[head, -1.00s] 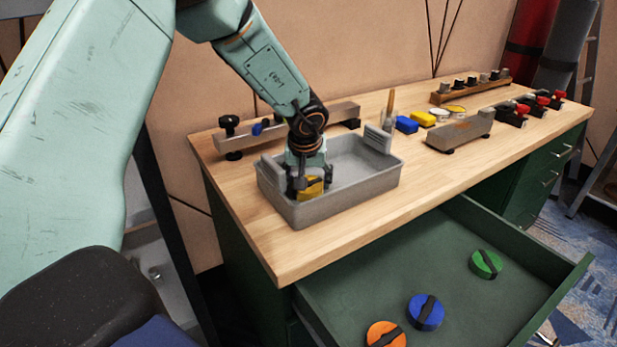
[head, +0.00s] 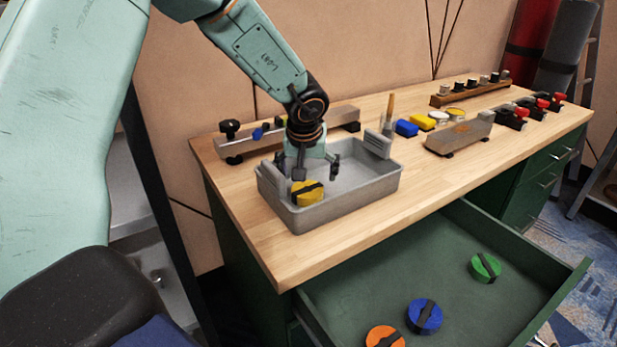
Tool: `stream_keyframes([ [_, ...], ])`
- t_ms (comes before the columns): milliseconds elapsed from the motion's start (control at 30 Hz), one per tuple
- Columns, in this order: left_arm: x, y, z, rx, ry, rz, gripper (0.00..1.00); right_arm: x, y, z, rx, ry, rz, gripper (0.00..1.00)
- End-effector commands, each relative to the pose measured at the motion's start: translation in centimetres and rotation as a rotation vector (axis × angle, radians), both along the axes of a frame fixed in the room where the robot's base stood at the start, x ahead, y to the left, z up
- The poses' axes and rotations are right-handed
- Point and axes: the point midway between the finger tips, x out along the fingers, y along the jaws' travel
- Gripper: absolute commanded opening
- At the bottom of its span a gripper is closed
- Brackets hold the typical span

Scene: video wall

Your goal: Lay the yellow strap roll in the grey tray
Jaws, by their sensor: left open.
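The yellow strap roll (head: 307,193), with a dark band across it, lies in the near left part of the grey tray (head: 347,207). The tray stands on the wooden bench top. My left gripper (head: 317,174) is open and empty, just above and behind the roll, with its fingers over the tray. The fingers look apart from the roll. My right gripper is not in view.
An open green drawer (head: 390,270) below the bench holds a green roll (head: 485,267), a blue roll (head: 425,316) and an orange roll (head: 385,337). Blocks, tins and clamps stand at the back right. Bare bench top (head: 470,168) lies right of the tray.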

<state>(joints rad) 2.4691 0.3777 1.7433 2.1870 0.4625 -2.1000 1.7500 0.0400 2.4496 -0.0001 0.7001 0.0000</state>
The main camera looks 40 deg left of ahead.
Motion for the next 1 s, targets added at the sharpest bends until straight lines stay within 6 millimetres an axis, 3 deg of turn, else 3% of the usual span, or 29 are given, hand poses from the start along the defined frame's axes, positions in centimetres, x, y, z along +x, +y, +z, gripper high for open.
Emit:
stream_keyframes([
  [100, -0.8, -0.5, 2.9, 0.001, -0.002, -0.001, 0.9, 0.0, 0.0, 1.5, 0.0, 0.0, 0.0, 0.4],
  [333, -2.1, -1.2, 6.1, 0.001, -0.002, -0.001, 0.9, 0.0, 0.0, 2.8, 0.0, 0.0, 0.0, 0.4],
  [533, -2.5, -1.4, 7.0, 0.001, 0.001, -0.001, 0.9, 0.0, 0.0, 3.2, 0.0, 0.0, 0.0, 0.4],
  [1000, -2.6, -1.4, 6.9, 0.001, 0.001, -0.001, 0.9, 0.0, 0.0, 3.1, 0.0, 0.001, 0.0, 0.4],
])
